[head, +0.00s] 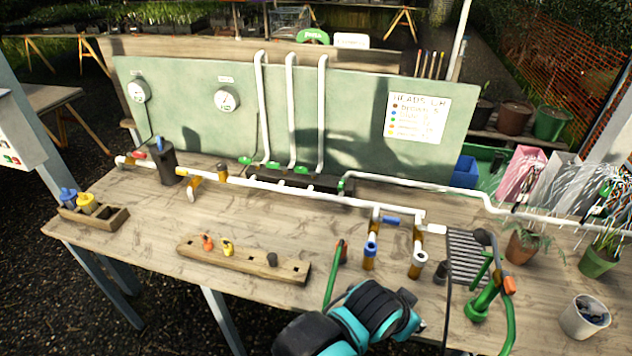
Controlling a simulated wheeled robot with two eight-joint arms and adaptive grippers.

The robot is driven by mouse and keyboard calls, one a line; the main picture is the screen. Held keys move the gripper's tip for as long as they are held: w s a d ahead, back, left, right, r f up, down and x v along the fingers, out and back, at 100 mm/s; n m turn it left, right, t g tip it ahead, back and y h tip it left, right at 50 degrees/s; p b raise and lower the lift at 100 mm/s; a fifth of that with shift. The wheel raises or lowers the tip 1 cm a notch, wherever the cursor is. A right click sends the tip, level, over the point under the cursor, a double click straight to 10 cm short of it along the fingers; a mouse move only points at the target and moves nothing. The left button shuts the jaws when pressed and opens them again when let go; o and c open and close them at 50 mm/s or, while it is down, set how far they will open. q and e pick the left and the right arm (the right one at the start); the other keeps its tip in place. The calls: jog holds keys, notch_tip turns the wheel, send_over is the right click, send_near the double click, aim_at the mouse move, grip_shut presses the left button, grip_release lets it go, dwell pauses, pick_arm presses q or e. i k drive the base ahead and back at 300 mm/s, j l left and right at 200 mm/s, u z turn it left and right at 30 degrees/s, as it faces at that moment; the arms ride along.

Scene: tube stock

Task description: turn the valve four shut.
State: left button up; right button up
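Small green valve handles sit in a row at the foot of the green panel: one at left (245,160), one beside it (272,165), one further right (301,170). Another green fitting (341,186) stands at the right end of the dark block. A blue handle (391,221) lies along the pipe branch, and a blue collar (371,248) tops a brass stub. No readable number marks which is valve four, and open or shut positions are too small to tell.
White pipe (270,185) crosses the wooden bench (150,235). A wooden block (245,258) with orange and yellow pieces lies in front. Pots (585,316) stand at right.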

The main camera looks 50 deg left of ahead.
aim_at(340, 187)
jog(key=u, duration=1.6)
jog(key=i+l+z, duration=0.3)
jog(key=i+l, duration=0.1)
jog(key=i, duration=0.1)
